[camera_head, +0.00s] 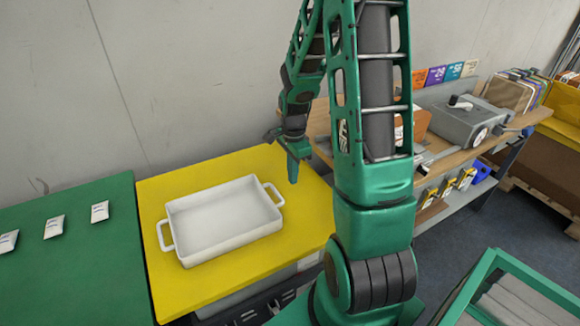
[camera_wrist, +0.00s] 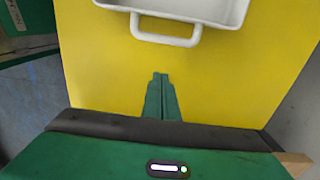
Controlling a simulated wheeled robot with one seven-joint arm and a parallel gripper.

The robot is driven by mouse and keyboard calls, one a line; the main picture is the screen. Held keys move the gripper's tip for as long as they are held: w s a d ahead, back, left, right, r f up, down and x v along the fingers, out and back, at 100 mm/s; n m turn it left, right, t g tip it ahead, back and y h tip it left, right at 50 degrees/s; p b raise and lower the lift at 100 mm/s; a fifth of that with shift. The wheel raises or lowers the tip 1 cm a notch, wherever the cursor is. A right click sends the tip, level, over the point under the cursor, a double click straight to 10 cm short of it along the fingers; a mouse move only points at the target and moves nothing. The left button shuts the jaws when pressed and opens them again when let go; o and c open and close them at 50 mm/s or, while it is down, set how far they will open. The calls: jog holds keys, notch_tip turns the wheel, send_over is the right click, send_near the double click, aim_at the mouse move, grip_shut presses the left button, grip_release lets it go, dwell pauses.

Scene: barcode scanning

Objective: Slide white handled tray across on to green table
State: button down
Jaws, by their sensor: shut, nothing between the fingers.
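The white handled tray (camera_head: 222,222) sits upright and empty on the yellow table (camera_head: 187,292), with one handle at its left end and one at its right end. The green table (camera_head: 78,265) adjoins the yellow table on the left. My gripper (camera_head: 293,180) points down over the yellow table, to the right of the tray and apart from its right handle. In the wrist view my gripper (camera_wrist: 160,76) is shut and empty, its fingertips pointing toward the near handle (camera_wrist: 165,40) with a gap of bare yellow between.
A wooden bench (camera_head: 440,158) with a grey machine (camera_head: 468,120) stands to the right. A wall runs behind the tables. Much of the green table is clear.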

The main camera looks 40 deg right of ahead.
notch_tip(320, 180, down, 3)
jog(key=shift+s+f, duration=0.1)
jog(key=shift+f, duration=0.1)
jog(key=shift+w+a+f, duration=0.1)
jog(key=shift+w+a, duration=0.05)
jog(key=shift+a, duration=0.4)
jog(key=shift+w+a+f, duration=0.1)
jog(key=shift+a, duration=0.4)
jog(key=shift+w+a, duration=0.15)
jog(key=shift+a, duration=0.75)
jog(key=shift+r, duration=0.1)
